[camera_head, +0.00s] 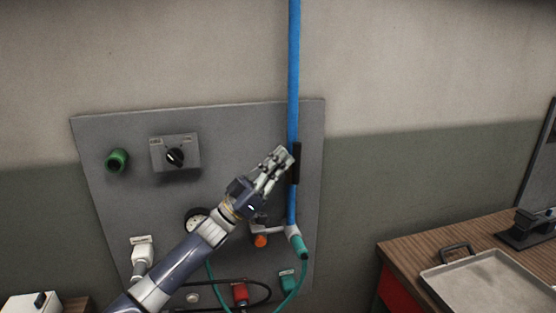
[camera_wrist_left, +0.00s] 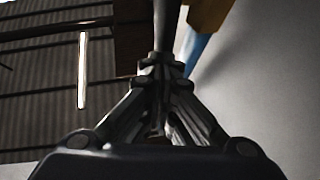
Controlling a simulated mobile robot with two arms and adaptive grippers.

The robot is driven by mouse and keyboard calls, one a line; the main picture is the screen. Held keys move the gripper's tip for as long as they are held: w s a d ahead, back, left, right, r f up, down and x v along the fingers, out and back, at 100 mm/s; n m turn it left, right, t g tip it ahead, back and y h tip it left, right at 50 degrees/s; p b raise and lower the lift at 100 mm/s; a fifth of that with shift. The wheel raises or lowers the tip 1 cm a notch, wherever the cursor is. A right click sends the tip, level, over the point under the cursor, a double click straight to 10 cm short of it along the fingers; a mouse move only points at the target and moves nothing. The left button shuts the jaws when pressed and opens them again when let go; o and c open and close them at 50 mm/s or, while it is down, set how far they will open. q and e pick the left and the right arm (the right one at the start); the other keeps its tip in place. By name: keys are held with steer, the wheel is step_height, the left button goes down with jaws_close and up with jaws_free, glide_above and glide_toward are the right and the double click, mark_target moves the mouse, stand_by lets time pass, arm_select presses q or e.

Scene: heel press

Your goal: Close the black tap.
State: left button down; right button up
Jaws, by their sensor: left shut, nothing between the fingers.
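The black tap handle (camera_head: 297,163) is a long dark lever standing upright along the right side of the blue pipe (camera_head: 293,80) on the grey wall panel. My left gripper (camera_head: 287,156) is shut and empty. Its fingertips are at the pipe, beside the upper part of the black handle, and overlap the pipe in the head view; I cannot tell whether they touch. In the left wrist view the closed fingers (camera_wrist_left: 162,72) point up, with part of the blue pipe (camera_wrist_left: 195,50) just behind them to the right. My right gripper is not in view.
The grey panel (camera_head: 95,150) also carries a green knob (camera_head: 117,160), a black rotary switch (camera_head: 175,156), a gauge (camera_head: 196,220), an orange knob (camera_head: 260,240) and a teal hose connector (camera_head: 299,246). A wooden bench with a metal tray (camera_head: 490,285) stands at right.

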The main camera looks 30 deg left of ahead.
mark_target(297, 151)
arm_select(q)
steer(key=shift+w+d+r+m+g+p, duration=0.35)
steer(key=shift+r+g+p, duration=0.35)
steer(key=shift+p, duration=0.5)
steer(key=shift+w+f+g+p, duration=0.1)
steer(key=shift+w+g+p, duration=0.05)
steer(key=shift+g+p, duration=0.3)
steer(key=shift+w+d+y, duration=0.15)
steer(key=shift+d+y, duration=0.05)
steer(key=shift+y, duration=0.1)
steer(key=shift+w+d, duration=0.6)
steer(key=shift+w, duration=0.15)
steer(key=w+d, duration=0.1)
steer(key=w, duration=0.1)
steer(key=w+d+f, duration=0.1)
steer(key=d, duration=0.1)
steer(key=shift+w+d+p, duration=0.2)
steer(key=shift+w+p, duration=0.2)
steer(key=shift+f, duration=0.2)
